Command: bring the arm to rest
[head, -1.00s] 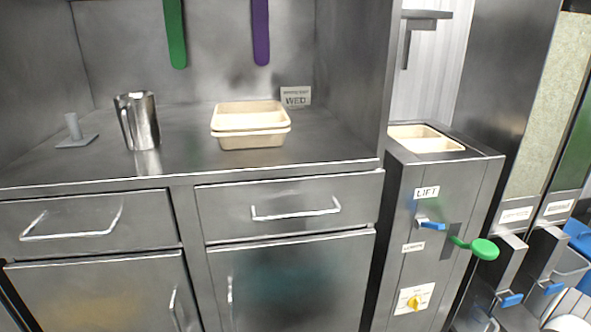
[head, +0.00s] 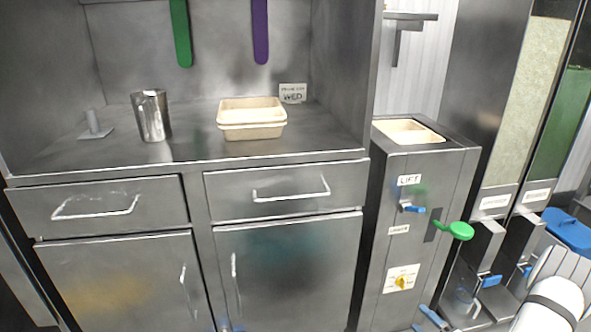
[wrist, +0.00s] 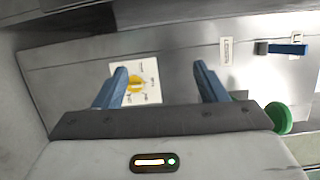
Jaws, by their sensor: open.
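My gripper (wrist: 161,86) shows in the wrist view with its two blue fingers apart and nothing between them. It faces the steel lift cabinet (head: 374,240), with the yellow knob (wrist: 135,84) on its white plate showing past the left finger. Whether the fingers touch the cabinet I cannot tell, but there seems to be space. In the head view a white section of my arm (head: 552,303) shows at the lower right. The blue fingertips show only in part, low by the cabinet's foot.
The lift cabinet has a blue lever (head: 413,209), a green paddle (head: 460,230) and a tan tray (head: 408,131) in its top. Stacked tan trays (head: 252,131) and a metal jug (head: 152,117) stand on the counter. Dispensers with blue levers (head: 491,281) stand at the right.

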